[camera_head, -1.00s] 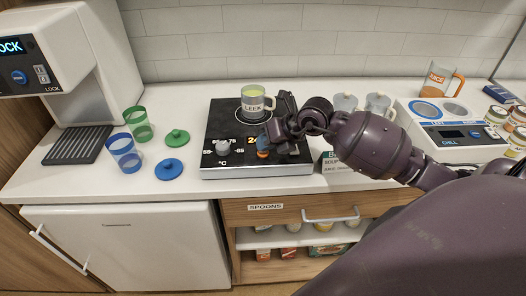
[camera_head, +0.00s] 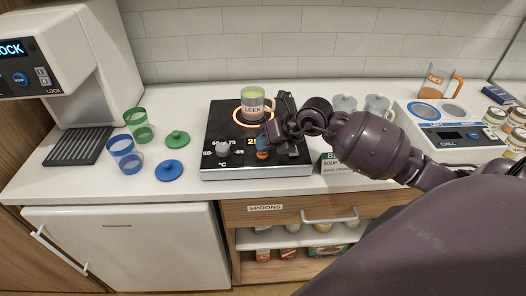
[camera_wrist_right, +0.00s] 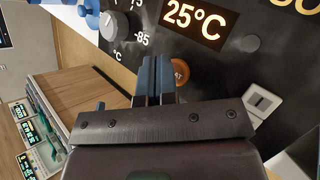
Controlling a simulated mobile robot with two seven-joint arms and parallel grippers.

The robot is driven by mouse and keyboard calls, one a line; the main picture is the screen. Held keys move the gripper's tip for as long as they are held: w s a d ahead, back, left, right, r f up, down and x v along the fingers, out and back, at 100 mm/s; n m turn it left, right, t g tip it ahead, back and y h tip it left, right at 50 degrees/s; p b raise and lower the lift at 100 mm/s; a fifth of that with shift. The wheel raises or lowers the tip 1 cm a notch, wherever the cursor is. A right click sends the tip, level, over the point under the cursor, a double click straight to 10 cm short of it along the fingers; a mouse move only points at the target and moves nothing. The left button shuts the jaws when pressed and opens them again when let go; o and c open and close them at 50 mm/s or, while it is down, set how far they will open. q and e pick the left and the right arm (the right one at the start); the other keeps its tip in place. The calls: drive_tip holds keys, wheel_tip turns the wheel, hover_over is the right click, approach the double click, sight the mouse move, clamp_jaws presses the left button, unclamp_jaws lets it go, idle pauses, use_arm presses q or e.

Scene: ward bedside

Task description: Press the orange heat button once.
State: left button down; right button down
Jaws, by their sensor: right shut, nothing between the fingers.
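The orange heat button (camera_wrist_right: 182,73) is on the black cooktop panel (camera_head: 228,127), below the lit display that reads 25°C in the right wrist view. My right gripper (camera_wrist_right: 155,68) is shut and empty. Its fingertips are right beside the button and cover part of it; I cannot tell whether they touch it. In the head view my right gripper (camera_head: 266,145) is over the front right of the cooktop. A mug labelled LEEK (camera_head: 253,104) stands on the cooktop, and the ring under it glows orange. My left gripper is not in view.
A dial (camera_head: 223,149) is on the panel left of the button. Green and blue cups (camera_head: 126,156) and lids (camera_head: 169,170) stand to the left. A white chill unit (camera_head: 462,151) and clear cups (camera_head: 378,105) are to the right.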

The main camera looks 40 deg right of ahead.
drive_tip(key=shift+r, duration=0.45)
drive_tip(key=shift+r+p, duration=1.3)
drive_tip(key=shift+r, duration=0.15)
drive_tip(key=shift+r+p, duration=0.8)
drive_tip(key=shift+r, duration=0.3)
drive_tip(key=shift+f, duration=0.1)
